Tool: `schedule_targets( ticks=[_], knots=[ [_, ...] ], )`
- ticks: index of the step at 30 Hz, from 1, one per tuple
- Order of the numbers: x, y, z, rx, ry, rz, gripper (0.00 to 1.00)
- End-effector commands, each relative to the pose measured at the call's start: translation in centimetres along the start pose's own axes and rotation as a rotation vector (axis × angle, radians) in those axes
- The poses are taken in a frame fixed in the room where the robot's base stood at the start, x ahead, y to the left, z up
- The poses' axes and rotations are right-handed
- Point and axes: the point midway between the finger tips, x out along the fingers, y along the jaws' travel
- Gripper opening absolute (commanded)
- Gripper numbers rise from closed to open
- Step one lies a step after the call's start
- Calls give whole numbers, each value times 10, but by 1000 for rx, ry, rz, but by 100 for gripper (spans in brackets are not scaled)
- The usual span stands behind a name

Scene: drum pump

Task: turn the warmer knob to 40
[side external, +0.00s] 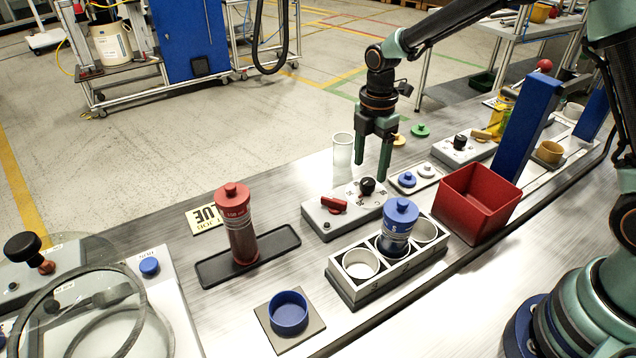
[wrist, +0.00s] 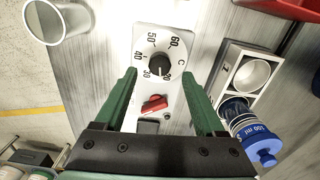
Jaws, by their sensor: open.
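The warmer knob (side external: 367,187) is a small black knob on the grey warmer box (side external: 318,219). My gripper (side external: 371,171) is open and empty, pointing down just above the knob. In the wrist view its fingers (wrist: 158,78) stand on either side of the knob, not touching it.
A red switch (side external: 333,205) sits on the same box. A rack (side external: 379,275) with a blue-capped bottle (side external: 397,228) stands in front. A clear beaker (side external: 343,150) is behind. A red bin (side external: 478,203) is to the right, and a red-capped bottle (side external: 237,222) is left.

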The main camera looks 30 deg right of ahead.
Motion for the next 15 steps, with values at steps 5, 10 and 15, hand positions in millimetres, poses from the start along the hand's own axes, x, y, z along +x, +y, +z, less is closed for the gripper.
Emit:
schedule_targets(
  ticks=[5, 10, 15],
  knots=[
    [26, 0, 0, 1, 0, -2, 72],
    [38, 0, 0, 1, 0, 0, 72],
    [41, 0, 0, 1, 0, 1, 72]
  ],
)
